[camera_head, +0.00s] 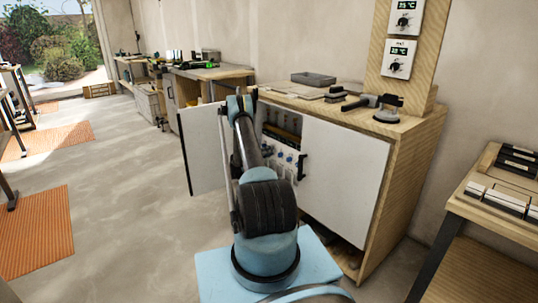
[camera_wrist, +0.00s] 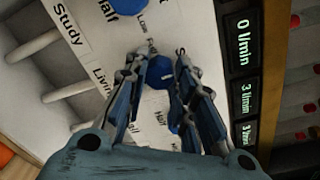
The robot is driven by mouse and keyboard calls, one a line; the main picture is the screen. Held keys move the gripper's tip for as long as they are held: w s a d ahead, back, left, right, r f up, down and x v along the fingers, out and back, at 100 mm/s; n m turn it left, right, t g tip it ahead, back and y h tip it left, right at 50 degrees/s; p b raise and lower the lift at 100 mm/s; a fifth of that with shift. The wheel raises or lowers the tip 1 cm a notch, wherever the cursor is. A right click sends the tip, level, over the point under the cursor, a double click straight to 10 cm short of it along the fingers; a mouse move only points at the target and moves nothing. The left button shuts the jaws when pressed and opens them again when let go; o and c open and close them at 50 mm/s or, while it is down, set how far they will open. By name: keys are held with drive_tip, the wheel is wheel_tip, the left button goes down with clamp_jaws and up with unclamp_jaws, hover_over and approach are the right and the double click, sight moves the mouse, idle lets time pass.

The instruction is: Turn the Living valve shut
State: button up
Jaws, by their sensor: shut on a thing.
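In the wrist view, the two fingers of my gripper (camera_wrist: 165,65) are closed in on a blue valve knob (camera_wrist: 157,98), one on each side. The "Living" label (camera_wrist: 103,80) is just left of this knob, partly covered by a finger. The knob's exact turn angle is hard to read, since the fingers cover much of its scale. In the head view, blue knobs show on a white panel (camera_head: 284,153) inside the open cabinet. My arm hides the gripper there.
Another blue knob (camera_wrist: 108,8) sits near the "Study" label (camera_wrist: 64,17). A flow display strip (camera_wrist: 244,45) reads 0 l/min at top and 3 l/min below. White cabinet doors (camera_head: 344,180) flank the opening; a black handle (camera_head: 302,167) stands out close to my arm.

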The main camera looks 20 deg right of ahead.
drive_tip(key=shift+w+a, duration=0.15)
drive_tip(key=o, duration=1.1)
drive_tip(key=shift+f, duration=0.1)
drive_tip(key=v, duration=1.1)
drive_tip(key=shift+a, duration=0.4)
